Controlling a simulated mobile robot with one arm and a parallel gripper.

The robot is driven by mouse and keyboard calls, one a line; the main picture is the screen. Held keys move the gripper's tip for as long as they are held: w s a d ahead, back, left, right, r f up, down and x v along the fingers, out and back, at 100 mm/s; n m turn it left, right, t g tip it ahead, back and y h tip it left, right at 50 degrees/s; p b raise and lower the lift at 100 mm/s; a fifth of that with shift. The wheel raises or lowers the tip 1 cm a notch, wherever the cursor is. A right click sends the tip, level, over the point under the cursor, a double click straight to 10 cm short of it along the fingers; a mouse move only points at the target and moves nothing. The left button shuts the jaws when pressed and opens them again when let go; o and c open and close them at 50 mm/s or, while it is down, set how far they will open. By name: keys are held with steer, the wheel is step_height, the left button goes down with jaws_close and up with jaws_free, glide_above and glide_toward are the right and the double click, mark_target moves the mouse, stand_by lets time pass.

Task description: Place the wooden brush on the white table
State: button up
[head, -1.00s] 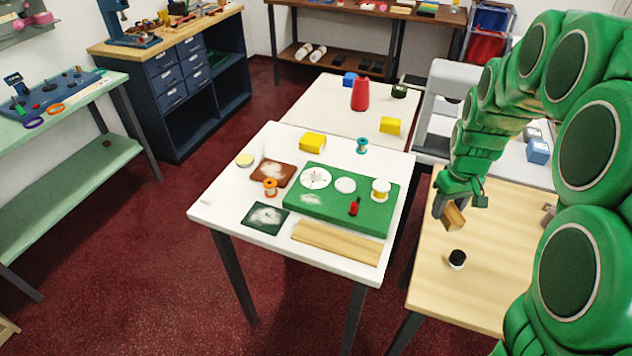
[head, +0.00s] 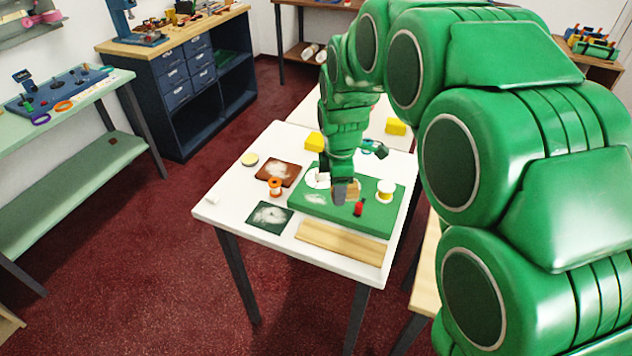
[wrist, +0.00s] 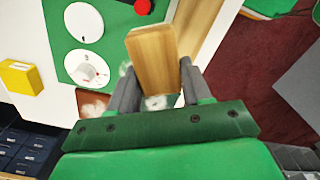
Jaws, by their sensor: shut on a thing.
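My gripper (head: 343,192) is over the green board on the white table (head: 230,205). It is shut on the wooden brush (head: 352,189), whose light wood block shows just by the fingers. In the wrist view the brush (wrist: 152,60) sticks out between the two fingers (wrist: 155,90), above the table. Its far side and any bristles are hidden. The fingers and arm cover part of the board and the white discs in the head view.

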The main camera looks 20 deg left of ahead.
steer(key=s+a+r+n, duration=0.2)
steer(key=s+a+n, duration=1.15)
steer(key=a, duration=0.35)
glide_above(234, 208)
steer(key=shift+m, duration=0.45)
steer(key=f, duration=0.8)
steer(key=shift+s+d+f, duration=0.3)
steer(key=shift+s+d, duration=0.05)
steer(key=shift+d, duration=0.05)
steer(key=shift+w+a+f, duration=0.2)
steer(key=shift+a+f, duration=0.05)
steer(key=shift+f, duration=0.2)
steer(key=shift+w+a+f, duration=0.15)
steer(key=shift+a+f, duration=0.05)
steer(key=shift+f, duration=1.6)
steer(key=shift+f, duration=0.1)
steer(key=o, duration=1.1)
steer(key=shift+c, duration=0.2)
